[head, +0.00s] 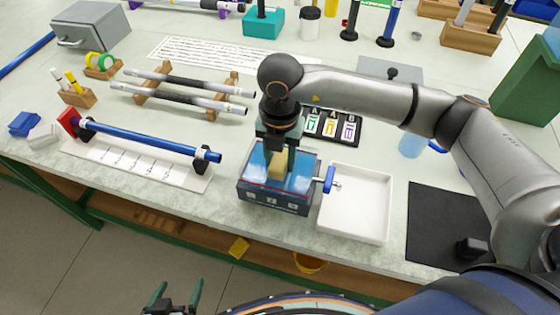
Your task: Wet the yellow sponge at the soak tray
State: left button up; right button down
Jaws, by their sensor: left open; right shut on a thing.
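My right gripper (280,156) points down and is shut on the yellow sponge (276,172). The sponge is in or just above the dark blue open box (262,199), which has a light blue, water-like surface inside and seems to be the soak tray. I cannot tell whether the sponge touches that surface, and its upper part is hidden by the fingers. My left gripper (174,297) is open and empty at the bottom of the head view, short of the table's front edge.
A blue handle (328,180) sticks out of the box's right side, next to a white empty tray (355,228). A blue rod (150,139) lies on supports at left, with two grey rods on a wooden rack (150,94) behind. A black mat (432,220) lies at right.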

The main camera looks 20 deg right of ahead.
aim_at(280, 159)
jog(key=shift+r+p, duration=1.95)
jog(key=shift+r, duration=1.3)
jog(key=shift+r, duration=0.1)
notch_tip(280, 159, up, 4)
jog(key=shift+f+p, duration=0.1)
jog(key=shift+p, duration=1.1)
